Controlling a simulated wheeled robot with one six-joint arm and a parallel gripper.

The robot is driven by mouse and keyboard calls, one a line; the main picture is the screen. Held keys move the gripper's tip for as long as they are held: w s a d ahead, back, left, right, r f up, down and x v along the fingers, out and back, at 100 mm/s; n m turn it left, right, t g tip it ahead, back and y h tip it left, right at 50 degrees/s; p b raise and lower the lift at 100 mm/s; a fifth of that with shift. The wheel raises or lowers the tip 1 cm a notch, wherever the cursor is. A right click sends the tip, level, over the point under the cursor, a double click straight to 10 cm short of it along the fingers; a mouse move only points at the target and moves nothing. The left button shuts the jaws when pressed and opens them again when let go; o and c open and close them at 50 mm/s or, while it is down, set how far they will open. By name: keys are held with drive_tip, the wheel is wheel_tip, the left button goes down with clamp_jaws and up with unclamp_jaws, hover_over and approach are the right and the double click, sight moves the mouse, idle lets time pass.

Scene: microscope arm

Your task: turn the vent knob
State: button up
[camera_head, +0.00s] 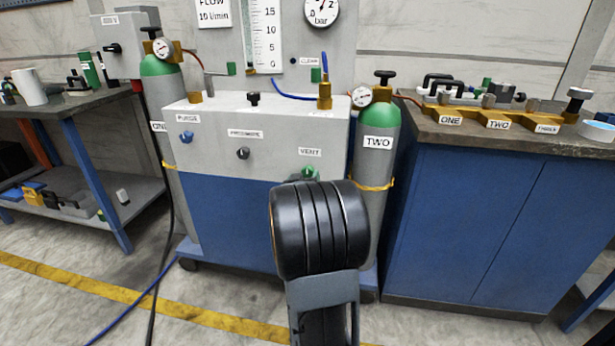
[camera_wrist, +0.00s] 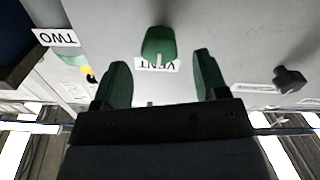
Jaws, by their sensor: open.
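The green vent knob (camera_wrist: 158,43) sits on the grey panel beside its VENT label (camera_wrist: 157,65), which appears upside down in the wrist view. In the head view the knob (camera_head: 310,172) shows just above my black wrist, below the VENT label (camera_head: 310,152). My gripper (camera_wrist: 161,60) is open, with one dark green finger on each side of the picture. The knob lies between the lines of the two fingers, a little beyond their tips, and nothing is held. In the head view my wrist hides most of the gripper.
A blue purge knob (camera_head: 186,137) and a dark pressure knob (camera_head: 243,153) are on the same panel. Gas cylinder TWO (camera_head: 376,185) stands close at the right, cylinder ONE (camera_head: 163,95) at the left. A blue cabinet (camera_head: 480,220) stands further right.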

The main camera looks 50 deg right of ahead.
sight(307, 173)
drive_tip(key=shift+b+x, duration=0.45)
drive_tip(key=shift+x, duration=1.85)
drive_tip(key=c, duration=0.9)
drive_tip(key=shift+c, duration=0.2)
